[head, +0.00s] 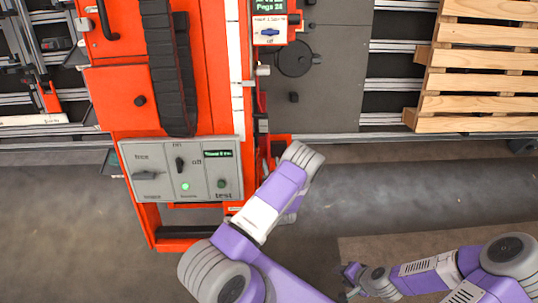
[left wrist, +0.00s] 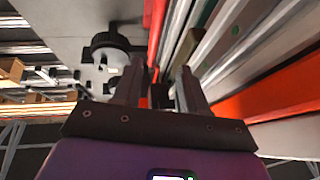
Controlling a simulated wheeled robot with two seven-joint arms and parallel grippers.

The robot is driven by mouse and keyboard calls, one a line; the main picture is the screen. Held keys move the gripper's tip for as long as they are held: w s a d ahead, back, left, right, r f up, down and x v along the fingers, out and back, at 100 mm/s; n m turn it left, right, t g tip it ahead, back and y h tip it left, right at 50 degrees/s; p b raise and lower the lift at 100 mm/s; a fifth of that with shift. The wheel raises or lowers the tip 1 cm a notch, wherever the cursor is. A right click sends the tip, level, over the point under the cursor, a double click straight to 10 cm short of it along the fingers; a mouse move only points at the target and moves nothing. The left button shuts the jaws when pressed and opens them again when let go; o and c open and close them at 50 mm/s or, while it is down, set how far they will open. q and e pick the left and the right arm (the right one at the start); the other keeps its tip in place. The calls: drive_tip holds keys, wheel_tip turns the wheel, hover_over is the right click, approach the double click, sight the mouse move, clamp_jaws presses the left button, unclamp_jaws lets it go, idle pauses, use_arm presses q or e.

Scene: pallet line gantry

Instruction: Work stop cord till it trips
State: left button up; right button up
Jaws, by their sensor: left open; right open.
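I cannot pick out the stop cord for certain. A thin red vertical strip (head: 262,98) beside the orange cabinet may be it; a red strip (left wrist: 155,28) also shows beyond the fingers in the left wrist view. My left gripper (left wrist: 158,85) is open, with a dark gap between its fingers; whether anything lies in it is unclear. In the head view its fingers are hidden behind my wrist, near the cabinet's lower right side. My right gripper (head: 348,281) is open and empty, low over the floor.
The orange cabinet (head: 115,65) bears a grey control panel (head: 150,172) with knobs, a lit green lamp (head: 185,186) and a small display (head: 218,154). A blue switch (head: 269,32) sits above. Wooden pallets (head: 480,78) stand at right. Floor between is clear.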

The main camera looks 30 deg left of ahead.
use_arm(q)
drive_tip(key=shift+v, duration=0.8)
